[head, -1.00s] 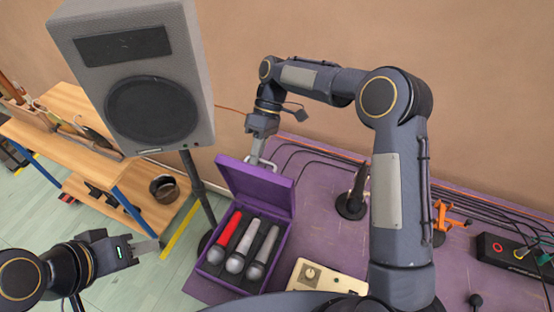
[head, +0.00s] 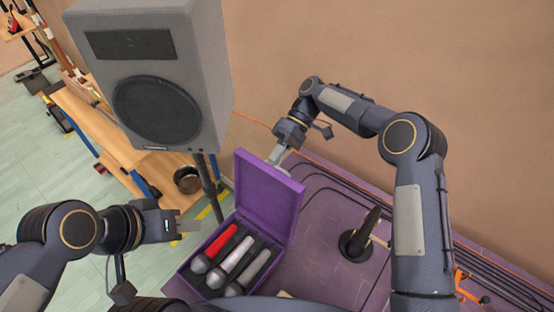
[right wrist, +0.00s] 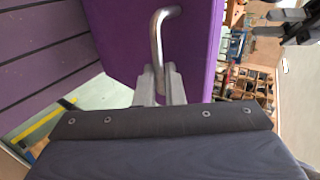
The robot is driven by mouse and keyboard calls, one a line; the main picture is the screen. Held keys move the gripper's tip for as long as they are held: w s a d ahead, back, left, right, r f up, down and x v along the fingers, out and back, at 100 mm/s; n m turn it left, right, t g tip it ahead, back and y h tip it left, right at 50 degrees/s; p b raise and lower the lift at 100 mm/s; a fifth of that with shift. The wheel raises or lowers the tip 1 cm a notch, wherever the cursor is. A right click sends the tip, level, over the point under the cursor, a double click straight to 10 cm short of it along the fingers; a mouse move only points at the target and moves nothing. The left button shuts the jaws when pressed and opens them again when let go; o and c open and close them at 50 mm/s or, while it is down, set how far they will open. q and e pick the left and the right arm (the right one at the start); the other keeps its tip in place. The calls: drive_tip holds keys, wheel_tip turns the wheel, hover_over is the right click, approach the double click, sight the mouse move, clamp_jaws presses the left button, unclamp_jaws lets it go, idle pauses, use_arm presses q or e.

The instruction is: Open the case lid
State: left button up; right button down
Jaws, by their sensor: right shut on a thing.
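The purple case (head: 203,288) stands on the purple table with its lid (head: 266,200) raised, tilted up at its back side. Inside lie a red-handled microphone (head: 221,241), a white-handled one (head: 236,256) and a grey one (head: 249,270) in dark slots. My right gripper (head: 279,157) is behind the lid's upper edge. In the right wrist view its fingers (right wrist: 160,83) are shut on the metal handle (right wrist: 156,40) on the lid's outer face. My left gripper (head: 190,226) is left of the case, empty and apart from it; its finger gap is unclear.
A large grey speaker (head: 155,100) on a stand rises left of the case. A small dark microphone stand (head: 355,243) is on the table (head: 325,270) to the right. Cables run along the back edge. A wooden shelf (head: 95,125) stands at the left.

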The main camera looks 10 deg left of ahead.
sight(274, 170)
drive_tip(key=shift+s+f, duration=0.2)
drive_tip(key=shift+f, duration=0.3)
drive_tip(key=c, duration=1.6)
unclamp_jaws()
drive_tip(key=shift+o, duration=0.4)
drive_tip(key=shift+a+r, duration=0.1)
drive_tip(key=shift+r, duration=0.15)
wheel_tip(274, 170, up, 3)
drive_tip(key=shift+r+p, duration=0.1)
drive_tip(key=shift+p, duration=0.7)
drive_tip(key=s+r, duration=0.1)
drive_tip(key=r, duration=0.1)
drive_tip(key=s+r, duration=0.4)
drive_tip(key=shift+d, duration=0.35)
drive_tip(key=s+d+r+b, duration=0.1)
drive_tip(key=s+r, duration=0.2)
drive_tip(key=s, duration=0.6)
drive_tip(key=shift+r+b, duration=0.35)
drive_tip(key=shift+r, duration=0.05)
drive_tip(key=shift+w, duration=0.1)
